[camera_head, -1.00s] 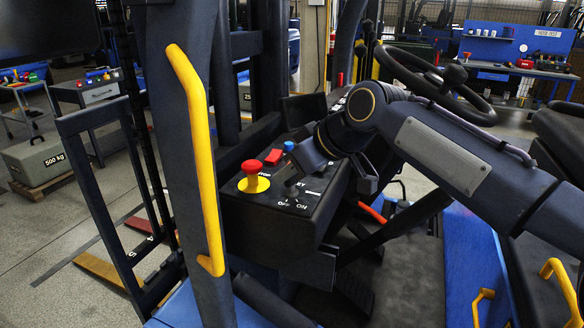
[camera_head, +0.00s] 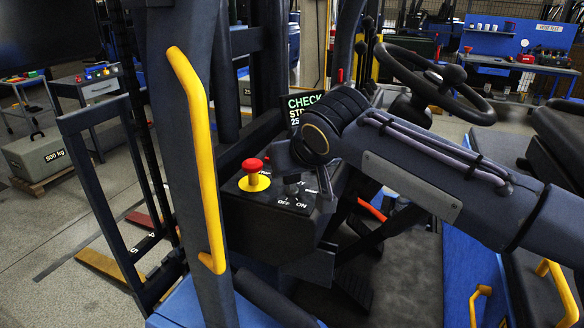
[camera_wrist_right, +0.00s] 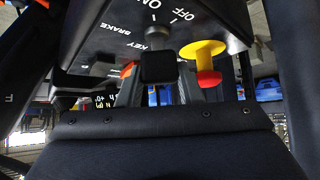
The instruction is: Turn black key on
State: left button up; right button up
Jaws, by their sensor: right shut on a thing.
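The control box (camera_head: 262,215) carries white OFF and ON marks on its top panel. The black key (camera_wrist_right: 158,67) shows in the wrist view under the words KEY and OFF. My right gripper (camera_wrist_right: 158,92) is shut on the black key there. In the head view my right gripper (camera_head: 291,174) reaches down to the panel just above the OFF and ON marks, and my wrist hides part of the panel. The exact angle of the key cannot be told. My left gripper is not in view.
A red mushroom button (camera_head: 252,165) on a yellow base stands close left of my right gripper. A display (camera_head: 303,103) behind shows green CHECK and white text. A yellow grab handle (camera_head: 200,150) on a dark post stands at left; a steering wheel (camera_head: 435,85) is at back right.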

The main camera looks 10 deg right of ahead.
dwell(0.3)
jog(key=o, duration=1)
jog(key=shift+r, duration=0.1)
jog(key=v, duration=0.7)
jog(key=shift+s+r, duration=0.15)
jog(key=shift+s, duration=0.15)
